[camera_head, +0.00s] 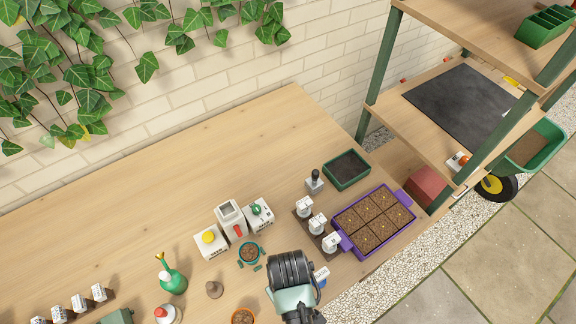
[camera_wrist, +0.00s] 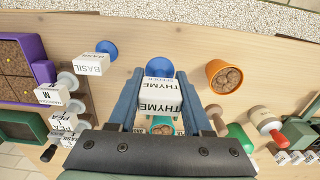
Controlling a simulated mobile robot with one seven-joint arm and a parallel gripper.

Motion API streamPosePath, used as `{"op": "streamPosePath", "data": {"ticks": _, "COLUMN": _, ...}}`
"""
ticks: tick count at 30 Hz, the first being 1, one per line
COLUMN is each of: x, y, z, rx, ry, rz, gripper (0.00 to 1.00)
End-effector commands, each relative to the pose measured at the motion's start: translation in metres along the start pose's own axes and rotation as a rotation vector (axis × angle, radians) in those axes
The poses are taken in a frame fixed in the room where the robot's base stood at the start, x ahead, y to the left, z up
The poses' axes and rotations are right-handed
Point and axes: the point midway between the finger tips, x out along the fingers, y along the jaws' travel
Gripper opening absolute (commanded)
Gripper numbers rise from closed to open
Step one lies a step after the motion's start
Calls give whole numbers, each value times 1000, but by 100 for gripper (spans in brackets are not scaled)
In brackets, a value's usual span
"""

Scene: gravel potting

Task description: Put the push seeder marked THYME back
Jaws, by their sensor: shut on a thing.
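My gripper (camera_wrist: 158,100) is shut on the push seeder marked THYME (camera_wrist: 160,97), a white block with a blue round end, held between the two blue-grey fingers. In the head view my gripper (camera_head: 298,312) is at the bottom edge and hides the THYME seeder. A dark seeder rack (camera_head: 325,231) holds several white seeders beside the purple seed tray (camera_head: 345,241). In the wrist view the rack (camera_wrist: 78,97) is left of my gripper.
A terracotta pot (camera_wrist: 226,76) is right of my gripper in the wrist view. The table's back is clear.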

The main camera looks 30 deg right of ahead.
Motion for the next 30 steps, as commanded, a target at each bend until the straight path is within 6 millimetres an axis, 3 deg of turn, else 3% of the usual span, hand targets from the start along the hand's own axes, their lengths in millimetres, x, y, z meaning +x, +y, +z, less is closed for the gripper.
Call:
{"op": "streamPosePath", "data": {"ticks": 3, "x": 18, "y": 0, "z": 0, "rx": 0, "ry": -2, "rz": 0, "gripper": 10}}
{"op": "streamPosePath", "data": {"ticks": 16, "x": 64, "y": 0, "z": 0, "rx": 1, "ry": -1, "rz": 1, "gripper": 10}}
{"op": "streamPosePath", "data": {"ticks": 29, "x": 72, "y": 0, "z": -1, "rx": 1, "ry": 1, "rz": 1, "gripper": 10}}
{"op": "streamPosePath", "data": {"ticks": 30, "x": 71, "y": 0, "z": -1, "rx": 1, "ry": 0, "rz": 1, "gripper": 53}}
